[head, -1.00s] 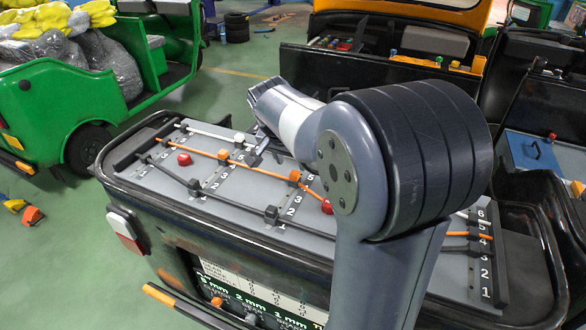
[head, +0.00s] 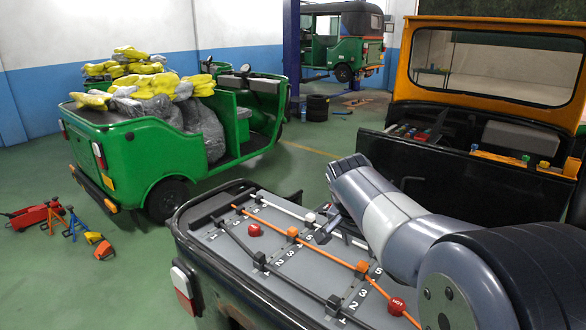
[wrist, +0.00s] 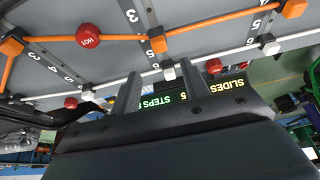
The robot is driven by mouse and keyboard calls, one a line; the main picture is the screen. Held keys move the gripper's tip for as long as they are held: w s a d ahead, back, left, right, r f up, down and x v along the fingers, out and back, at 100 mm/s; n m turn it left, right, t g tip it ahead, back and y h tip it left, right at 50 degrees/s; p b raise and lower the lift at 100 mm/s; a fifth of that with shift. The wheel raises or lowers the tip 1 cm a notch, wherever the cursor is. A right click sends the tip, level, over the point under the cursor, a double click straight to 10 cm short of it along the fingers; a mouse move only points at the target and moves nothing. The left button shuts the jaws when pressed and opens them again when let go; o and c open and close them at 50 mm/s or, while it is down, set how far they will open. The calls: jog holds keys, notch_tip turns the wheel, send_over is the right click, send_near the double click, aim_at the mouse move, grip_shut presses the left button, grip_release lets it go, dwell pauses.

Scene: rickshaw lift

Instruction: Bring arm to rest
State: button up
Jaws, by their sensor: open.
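My gripper (head: 326,232) is at the end of my arm, over the far edge of the grey rod panel (head: 250,235) in the head view. In the wrist view its two dark fingers (wrist: 160,92) stand apart, with nothing seen between them. The panel carries a white rod, an orange rod (head: 330,255) and a black rod (head: 240,245), held by small clips. My arm hides the panel's right part.
A green rickshaw (head: 150,170) with yellow and grey bags stands at the left. An orange-framed black vehicle (head: 440,150) stands behind my arm. Red, blue and yellow tools (head: 60,220) lie on the green floor. Floor between the rickshaw and the back wall area is partly clear.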

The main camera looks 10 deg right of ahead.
aim_at(363, 264)
jog(key=x, duration=0.8)
jog(key=shift+d+f+p, duration=0.1)
jog(key=shift+f+p, duration=0.2)
jog(key=shift+p, duration=0.1)
jog(key=shift+w+d+p, duration=0.6)
jog(key=shift+w+d, duration=0.15)
jog(key=shift+w, duration=0.1)
jog(key=shift+w+d+p, duration=0.3)
jog(key=shift+w+d, duration=0.3)
jog(key=shift+d, duration=0.05)
